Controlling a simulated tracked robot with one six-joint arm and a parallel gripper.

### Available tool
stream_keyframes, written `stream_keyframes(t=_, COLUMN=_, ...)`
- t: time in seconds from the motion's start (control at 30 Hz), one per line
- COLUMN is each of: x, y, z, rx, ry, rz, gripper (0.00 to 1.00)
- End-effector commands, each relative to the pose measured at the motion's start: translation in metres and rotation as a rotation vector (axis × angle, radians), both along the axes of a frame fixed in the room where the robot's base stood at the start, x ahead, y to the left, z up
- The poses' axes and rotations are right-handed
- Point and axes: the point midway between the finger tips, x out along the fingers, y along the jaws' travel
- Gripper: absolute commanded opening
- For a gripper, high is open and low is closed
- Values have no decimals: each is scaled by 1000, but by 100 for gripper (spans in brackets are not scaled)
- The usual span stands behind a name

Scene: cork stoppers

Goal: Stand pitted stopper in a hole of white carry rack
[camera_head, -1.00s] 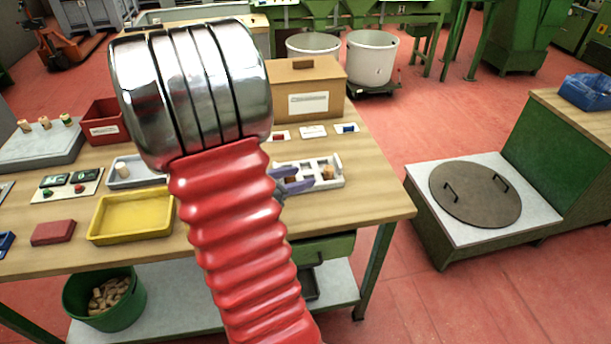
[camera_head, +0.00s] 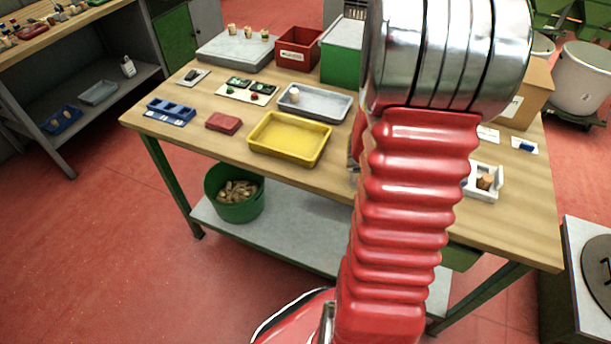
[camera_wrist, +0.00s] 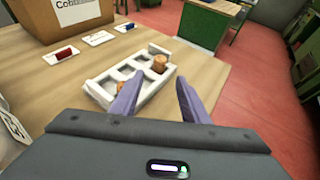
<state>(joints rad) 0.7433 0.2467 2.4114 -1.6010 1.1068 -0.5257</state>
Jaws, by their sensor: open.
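The white carry rack (camera_wrist: 101,94) stands on the wooden table; in the head view its right part (camera_head: 496,192) shows beside my arm, which hides the rest. A brown stopper (camera_wrist: 158,63) stands at the rack's far end, and another brown piece (camera_wrist: 121,87) shows partly behind my left finger. My gripper (camera_wrist: 160,77) is open with nothing seen between its purple fingers, which overlap the rack's near side in the wrist view. A pale stopper (camera_head: 295,93) stands in the grey tray (camera_head: 322,109). I cannot tell which stopper is pitted.
Several stoppers stand on a grey slab (camera_head: 232,52) at the back. A yellow tray (camera_head: 290,149), red block (camera_head: 223,123), blue holder (camera_head: 171,111) and red bin (camera_head: 297,50) are on the table. A cardboard box (camera_wrist: 62,17) stands behind the rack. Bare wood lies right of the rack.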

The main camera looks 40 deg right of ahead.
Motion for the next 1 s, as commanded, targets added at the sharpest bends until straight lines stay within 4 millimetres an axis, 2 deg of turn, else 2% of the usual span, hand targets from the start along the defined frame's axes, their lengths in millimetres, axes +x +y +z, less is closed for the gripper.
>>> stream_keyframes(t=0.17, x=6, y=12, z=8, rx=-6, ry=-64, rz=-25, gripper=41)
stream_keyframes(t=0.37, x=24, y=52, z=26, rx=-7, ry=-275, rz=-105, gripper=41)
stream_keyframes(t=0.67, x=58, y=137, z=43, rx=70, ry=-668, rz=-257, gripper=41)
stream_keyframes(t=1.0, x=96, y=248, z=60, rx=282, ry=-1076, rz=-436, gripper=41)
